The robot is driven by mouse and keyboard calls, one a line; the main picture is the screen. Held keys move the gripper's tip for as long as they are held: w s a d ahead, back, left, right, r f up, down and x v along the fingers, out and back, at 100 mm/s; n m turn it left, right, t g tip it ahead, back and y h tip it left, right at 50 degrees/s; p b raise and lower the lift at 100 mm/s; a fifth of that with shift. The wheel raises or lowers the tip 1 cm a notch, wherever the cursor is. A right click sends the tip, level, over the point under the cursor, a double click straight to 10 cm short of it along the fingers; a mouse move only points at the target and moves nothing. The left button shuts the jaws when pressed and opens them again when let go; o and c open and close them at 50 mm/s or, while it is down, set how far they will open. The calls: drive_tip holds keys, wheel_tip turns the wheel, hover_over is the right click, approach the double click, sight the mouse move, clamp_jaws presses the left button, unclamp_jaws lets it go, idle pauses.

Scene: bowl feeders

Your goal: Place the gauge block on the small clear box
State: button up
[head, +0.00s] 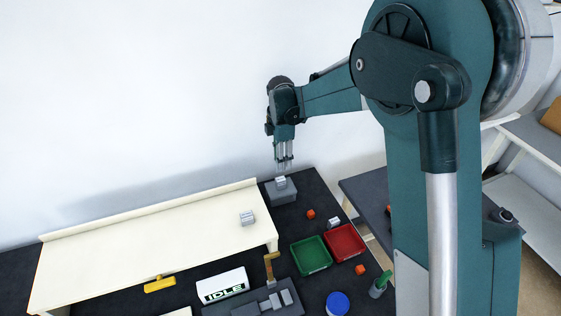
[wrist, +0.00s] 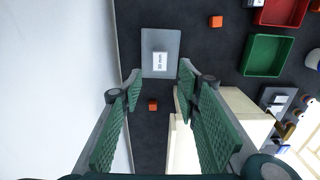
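A pale grey gauge block with a dark-lettered white label (wrist: 159,61) lies on top of a grey box (wrist: 146,40). In the head view the block (head: 281,182) sits on the same box (head: 283,195), beside the right end of the cream shelf. My gripper (head: 284,164) hangs just above it, pointing down. In the wrist view my gripper's (wrist: 160,85) green-padded fingers stand wide apart with nothing held between them; the block lies beyond their tips. I cannot make out a clear box; similar pale blocks are on the cream shelf (head: 247,217) and near the red tray (head: 334,222).
The cream shelf (head: 150,240) runs along the white wall. A green tray (head: 311,255) and a red tray (head: 345,243) stand to the right. An IDLE sign (head: 222,286) stands in front.

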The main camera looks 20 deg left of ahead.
idle(0.7)
drive_tip(key=s+d+r+m+t, duration=0.15)
drive_tip(key=d+r+m, duration=0.25)
drive_tip(key=d+r, duration=0.5)
drive_tip(key=s+d+r+m+t+y, duration=0.1)
drive_tip(key=s+d+r+m, duration=0.25)
drive_tip(key=d, duration=0.85)
drive_tip(key=s+d+r+m+t, duration=0.1)
drive_tip(key=s+d+r+m, duration=0.1)
drive_tip(key=d+r+m, duration=0.65)
drive_tip(key=s+d+f+m+t, duration=0.1)
drive_tip(key=s+d+m, duration=0.4)
drive_tip(key=s+d, duration=0.5)
drive_tip(key=s+d+f+m+t+h, duration=0.1)
drive_tip(key=s+d+m+t, duration=0.1)
drive_tip(key=s+d+m, duration=0.4)
drive_tip(key=s+d, duration=0.5)
drive_tip(key=d, duration=0.5)
drive_tip(key=shift+s+f+t, duration=0.25)
drive_tip(key=shift+s+t, duration=0.05)
drive_tip(key=shift+t, duration=0.05)
